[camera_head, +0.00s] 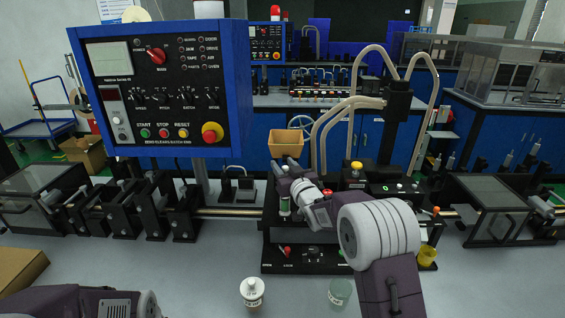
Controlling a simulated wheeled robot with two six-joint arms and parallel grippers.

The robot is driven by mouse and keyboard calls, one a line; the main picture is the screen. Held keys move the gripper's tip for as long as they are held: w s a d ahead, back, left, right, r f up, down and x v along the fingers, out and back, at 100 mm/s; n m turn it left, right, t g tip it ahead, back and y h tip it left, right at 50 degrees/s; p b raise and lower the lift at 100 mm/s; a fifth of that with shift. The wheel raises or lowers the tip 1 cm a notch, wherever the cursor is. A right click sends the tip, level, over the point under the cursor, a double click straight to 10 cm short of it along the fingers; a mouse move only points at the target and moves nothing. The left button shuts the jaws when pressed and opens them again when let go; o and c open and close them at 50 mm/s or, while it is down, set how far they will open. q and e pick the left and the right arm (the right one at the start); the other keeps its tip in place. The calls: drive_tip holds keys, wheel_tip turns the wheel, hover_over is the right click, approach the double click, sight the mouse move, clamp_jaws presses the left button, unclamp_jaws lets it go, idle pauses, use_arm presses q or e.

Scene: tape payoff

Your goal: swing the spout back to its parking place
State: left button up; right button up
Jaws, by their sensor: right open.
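Beige curved pipes (331,118) reach left and down from a black upright block (397,102) behind the middle machine; I cannot tell for certain which of them is the spout. A parking place for it cannot be made out. My right arm comes in from the bottom right, and my right gripper (287,173) is open over the left part of the middle black machine (352,190), in front of the pipes. It partly hides the machine, and I see nothing held in it. Of my left arm only a link shows at the bottom left; its gripper is out of view.
A blue-framed control panel (158,90) stands at the upper left. A white jar (252,292) and a greenish cup (340,291) stand on the grey table in front. A yellow cup (427,258) is at the right, and a tan box (287,143) lies behind my gripper.

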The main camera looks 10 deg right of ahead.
drive_tip(key=shift+w+a, duration=0.25)
drive_tip(key=shift+w, duration=0.25)
clamp_jaws()
idle(1.1)
